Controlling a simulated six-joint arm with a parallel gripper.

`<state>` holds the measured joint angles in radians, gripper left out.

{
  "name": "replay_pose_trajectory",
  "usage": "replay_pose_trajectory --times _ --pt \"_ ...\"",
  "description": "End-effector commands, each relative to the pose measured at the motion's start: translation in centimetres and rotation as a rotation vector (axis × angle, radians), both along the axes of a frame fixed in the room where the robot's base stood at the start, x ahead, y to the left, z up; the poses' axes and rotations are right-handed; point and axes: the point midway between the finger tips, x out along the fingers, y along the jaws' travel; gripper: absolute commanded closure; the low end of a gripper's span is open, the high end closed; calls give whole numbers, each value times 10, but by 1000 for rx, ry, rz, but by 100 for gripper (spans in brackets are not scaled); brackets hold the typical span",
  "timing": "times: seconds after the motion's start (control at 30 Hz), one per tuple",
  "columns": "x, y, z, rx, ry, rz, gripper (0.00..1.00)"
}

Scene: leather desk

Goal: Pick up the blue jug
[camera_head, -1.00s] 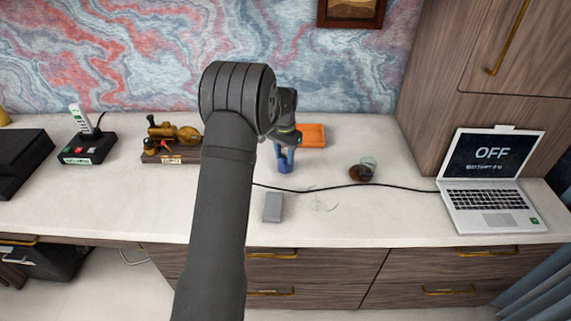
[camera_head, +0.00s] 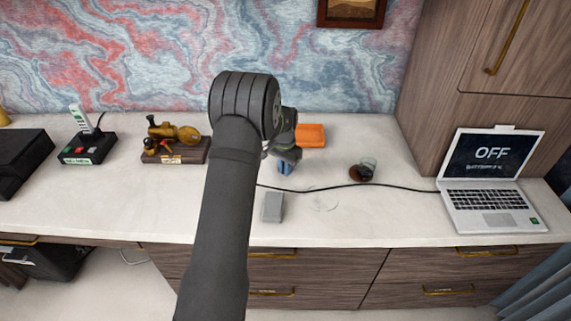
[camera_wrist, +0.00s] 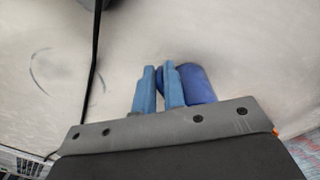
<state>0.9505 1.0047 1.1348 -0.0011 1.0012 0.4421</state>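The blue jug (camera_wrist: 198,84) shows in the wrist view as a dark blue rounded body. It lies just right of my gripper's right finger, which partly covers it. My gripper (camera_wrist: 159,84) has two lighter blue fingers, with a narrow gap between them. A small dark blue part, perhaps the jug's handle, shows at the gap near the tips; whether both fingers touch it is unclear. In the head view my gripper (camera_head: 285,168) points down at the desk, and the jug is mostly hidden behind the fingers and wrist.
A small glass (camera_head: 369,166) stands to the right, with a black cable (camera_head: 320,189) running past to the laptop (camera_head: 488,196). A grey block (camera_head: 273,207) lies in front.

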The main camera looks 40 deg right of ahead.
Motion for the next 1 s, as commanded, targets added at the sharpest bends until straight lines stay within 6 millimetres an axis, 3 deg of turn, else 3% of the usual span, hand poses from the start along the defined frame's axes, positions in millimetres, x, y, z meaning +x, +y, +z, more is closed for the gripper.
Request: replay_pose_trajectory --times 0.57,1.0 --pt "0 0 4 -1 -1 0 100" --pt "1 -1 34 -2 -2 1 100"
